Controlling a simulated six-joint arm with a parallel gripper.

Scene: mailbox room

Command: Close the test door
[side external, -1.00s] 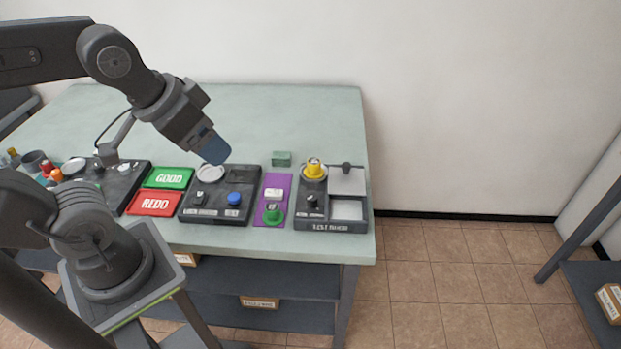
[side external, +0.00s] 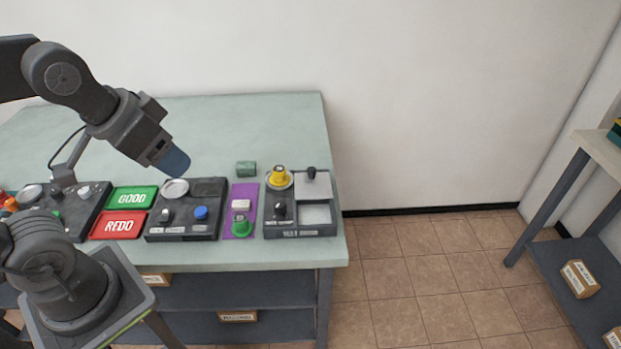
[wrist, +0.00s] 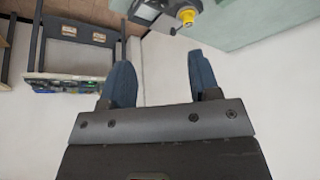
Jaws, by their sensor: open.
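The test box (side external: 300,232) is a dark grey fixture at the right end of the table in the side view. Its light grey door panel (side external: 318,188) with a dark knob (side external: 311,173) lies at the back, and a pale recess (side external: 316,214) shows uncovered in front of it. A yellow knob (side external: 279,176) and a black switch (side external: 280,210) are left of it. My gripper (side external: 174,162) is open, empty and above the middle fixture, well left of the test box. Its blue fingers show apart in the wrist view (wrist: 162,78), with the yellow knob (wrist: 187,15) beyond.
A middle fixture (side external: 185,228) with a blue button (side external: 201,213), a purple strip (side external: 238,190) with a green button (side external: 241,226), and a small green block (side external: 246,169) lie left of the test box. GOOD (side external: 131,197) and REDO (side external: 118,226) trays are farther left. The table's back is clear.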

